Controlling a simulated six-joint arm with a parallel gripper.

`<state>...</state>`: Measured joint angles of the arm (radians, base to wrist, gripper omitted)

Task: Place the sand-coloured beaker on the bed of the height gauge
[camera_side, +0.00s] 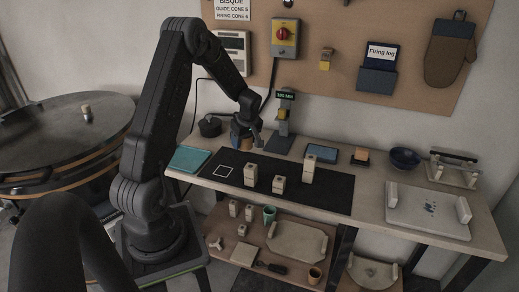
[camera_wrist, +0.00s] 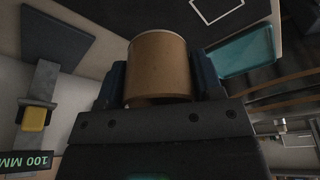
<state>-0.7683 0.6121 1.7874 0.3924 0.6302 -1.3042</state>
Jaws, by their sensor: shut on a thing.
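The sand-coloured beaker (camera_wrist: 157,65) fills the middle of the wrist view, gripped between the two blue fingers of my gripper (camera_wrist: 158,88). In the side view my gripper (camera_side: 241,138) hangs over the back left of the bench, and the beaker is small and mostly hidden by the fingers there. The height gauge (camera_side: 283,112) stands just right of my gripper, with a lit 100 MM display, a yellow part and a dark bed (camera_side: 279,144). In the wrist view the gauge's dark bed (camera_wrist: 55,38) lies to the left, apart from the beaker.
A black mat (camera_side: 325,190) carries several pale blocks, a tall one (camera_side: 308,170) among them, and a white square outline (camera_side: 224,171). A tablet (camera_side: 321,153) and a dark blue bowl (camera_side: 404,159) are to the right.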

